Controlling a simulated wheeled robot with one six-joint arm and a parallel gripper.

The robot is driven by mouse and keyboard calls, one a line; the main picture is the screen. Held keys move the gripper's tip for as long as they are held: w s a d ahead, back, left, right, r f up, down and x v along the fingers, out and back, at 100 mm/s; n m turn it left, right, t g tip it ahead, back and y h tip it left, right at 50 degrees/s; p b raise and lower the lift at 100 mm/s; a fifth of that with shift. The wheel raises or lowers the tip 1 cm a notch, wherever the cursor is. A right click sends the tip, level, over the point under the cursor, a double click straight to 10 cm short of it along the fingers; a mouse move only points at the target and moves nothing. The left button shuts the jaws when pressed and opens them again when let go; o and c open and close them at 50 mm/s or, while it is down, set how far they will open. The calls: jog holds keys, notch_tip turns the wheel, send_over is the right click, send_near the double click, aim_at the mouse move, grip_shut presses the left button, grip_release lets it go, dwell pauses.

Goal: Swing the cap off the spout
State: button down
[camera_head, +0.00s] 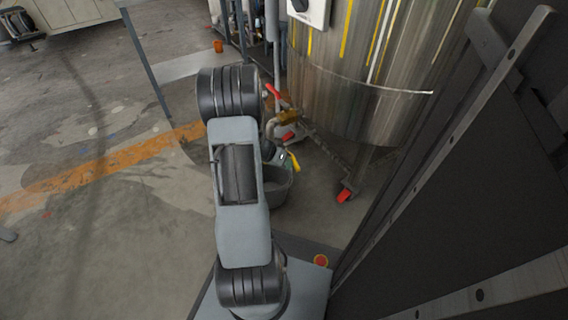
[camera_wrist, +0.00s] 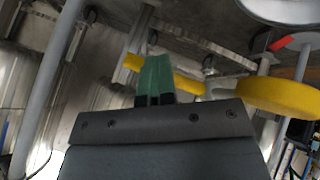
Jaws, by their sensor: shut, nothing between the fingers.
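My gripper (camera_wrist: 155,82) has green fingers, closed together with nothing between them. In the wrist view a yellow bar (camera_wrist: 188,85) passes behind the fingertips; I cannot tell whether they touch it. At right is a thick yellow disc (camera_wrist: 282,98), which looks like the cap, in line with the bar. In the head view a yellow piece (camera_head: 295,161) shows beside my gripper (camera_head: 284,160), below the brass valve (camera_head: 288,117) with its red lever (camera_head: 273,91). The spout's mouth cannot be made out, and my arm covers part of this area.
The large steel tank (camera_head: 345,85) stands on legs with red-ended feet (camera_head: 344,195) behind the valve. A grey bucket (camera_head: 279,188) stands on the floor below my gripper. A dark panel (camera_head: 465,190) closes off the right side. Open floor (camera_head: 110,230) lies to the left.

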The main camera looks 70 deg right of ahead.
jog(key=shift+s+d, duration=0.1)
jog(key=shift+s, duration=0.2)
jog(key=w+a+r+p, duration=0.4)
jog(key=w+a+r, duration=0.1)
jog(key=a+r, duration=0.2)
jog(key=shift+w+a, duration=0.15)
jog(key=shift+a, duration=0.75)
